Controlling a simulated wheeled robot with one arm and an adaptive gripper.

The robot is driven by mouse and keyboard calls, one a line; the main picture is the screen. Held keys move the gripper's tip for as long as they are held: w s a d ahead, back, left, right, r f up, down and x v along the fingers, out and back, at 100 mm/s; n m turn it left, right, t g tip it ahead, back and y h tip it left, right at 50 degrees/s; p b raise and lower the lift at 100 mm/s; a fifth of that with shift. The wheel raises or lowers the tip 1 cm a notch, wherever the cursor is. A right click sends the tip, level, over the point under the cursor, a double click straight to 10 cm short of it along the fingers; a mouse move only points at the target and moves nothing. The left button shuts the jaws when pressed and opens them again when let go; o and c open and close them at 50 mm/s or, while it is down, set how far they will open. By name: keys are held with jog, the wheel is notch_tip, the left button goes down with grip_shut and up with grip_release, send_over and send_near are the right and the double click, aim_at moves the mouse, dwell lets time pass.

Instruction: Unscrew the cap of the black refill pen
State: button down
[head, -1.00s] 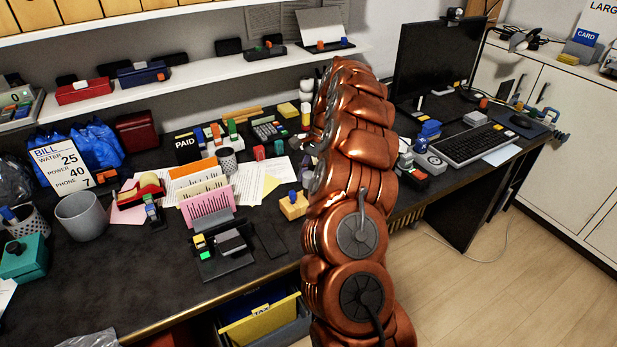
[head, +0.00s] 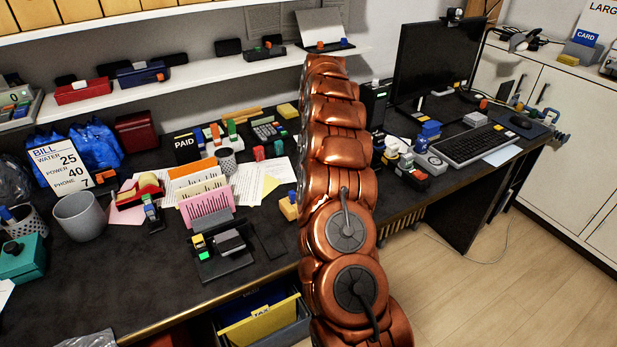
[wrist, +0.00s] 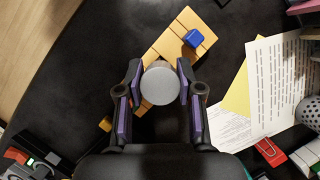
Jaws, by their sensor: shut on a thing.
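In the wrist view, my gripper (wrist: 157,92) has its two purple-padded fingers closed on the sides of a grey round cap (wrist: 160,84). I see the cap end-on, as a plain disc. Whatever is below the cap is hidden by it, so I cannot make out a black pen body or tell if the cap is still joined to one. Behind the cap is an orange-yellow block (wrist: 160,48) with grooves and a blue cube (wrist: 193,38) on it. In the head view my arm hides my gripper and the cap.
The dark desk (head: 130,275) carries papers, a grey cup (head: 80,215), a pink letter holder (head: 207,205) and a small black stand (head: 222,262). A monitor (head: 437,62) and keyboard (head: 475,146) are at right. A shelf (head: 150,85) runs above the desk.

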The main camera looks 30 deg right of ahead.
jog(key=shift+n, duration=0.8)
jog(key=n+g+h, duration=0.1)
jog(key=n, duration=0.2)
jog(key=shift+d+p, duration=0.1)
jog(key=shift+p, duration=0.25)
jog(key=shift+n+h, duration=0.4)
jog(key=shift+n, duration=0.2)
jog(key=shift+s+n+g+h+p, duration=0.1)
jog(key=shift+n+g+h+p, duration=0.2)
jog(key=shift+n, duration=0.5)
jog(key=shift+n+h+p, duration=0.3)
jog(key=shift+n+h, duration=0.1)
jog(key=shift+n, duration=0.8)
jog(key=c, duration=0.9)
grip_release()
jog(key=shift+c, duration=0.2)
